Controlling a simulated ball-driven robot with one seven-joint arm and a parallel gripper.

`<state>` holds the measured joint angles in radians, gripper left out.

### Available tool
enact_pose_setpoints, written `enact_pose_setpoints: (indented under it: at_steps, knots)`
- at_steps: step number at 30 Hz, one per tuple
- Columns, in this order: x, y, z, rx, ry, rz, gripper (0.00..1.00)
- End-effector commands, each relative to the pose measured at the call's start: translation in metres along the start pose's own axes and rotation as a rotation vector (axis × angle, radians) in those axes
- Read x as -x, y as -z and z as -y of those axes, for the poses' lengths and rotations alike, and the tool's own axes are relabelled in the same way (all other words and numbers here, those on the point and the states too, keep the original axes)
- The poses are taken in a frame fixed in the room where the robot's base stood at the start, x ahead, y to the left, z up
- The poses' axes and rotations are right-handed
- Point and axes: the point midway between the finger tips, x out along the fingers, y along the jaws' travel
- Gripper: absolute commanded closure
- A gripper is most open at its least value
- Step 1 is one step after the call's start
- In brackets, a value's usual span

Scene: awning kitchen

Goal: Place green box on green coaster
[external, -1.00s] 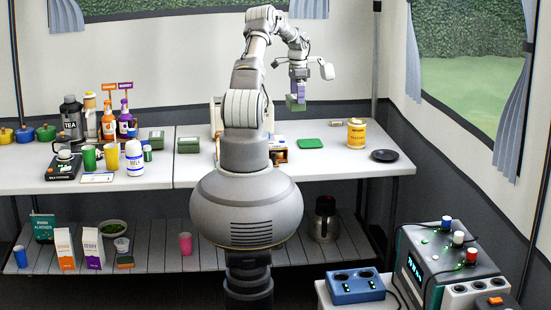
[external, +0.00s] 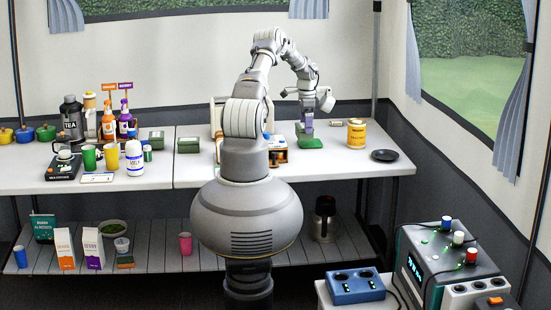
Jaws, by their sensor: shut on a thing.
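The green box (external: 304,131) is small and sits low between the purple-grey fingers of my gripper (external: 308,125), which is shut on it. The green coaster (external: 311,143) lies flat on the white table, directly below the box. The box appears over the coaster's back-left part. At this size I cannot tell whether the box touches the coaster or hangs just above it. My gripper points straight down.
A yellow can (external: 356,133) and a dark round plate (external: 384,156) stand to the right, with a small pale block (external: 336,122) behind. Wooden-looking items (external: 278,150) are close on the left. The table front right of the coaster is clear.

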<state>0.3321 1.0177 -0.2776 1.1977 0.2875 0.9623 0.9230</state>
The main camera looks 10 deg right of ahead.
Motion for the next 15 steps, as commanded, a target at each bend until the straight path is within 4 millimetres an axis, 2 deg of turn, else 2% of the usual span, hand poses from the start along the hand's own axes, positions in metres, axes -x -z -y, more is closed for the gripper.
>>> enact_pose_setpoints:
  at_steps: [1, 4, 15]
  knots:
    - [-0.014, 0.000, -0.001, 0.000, -0.003, 0.002, 0.41]
    - [-0.031, 0.000, -0.001, 0.000, -0.002, 0.001, 0.41]
    - [-0.034, 0.000, 0.000, 0.000, -0.001, 0.001, 0.41]
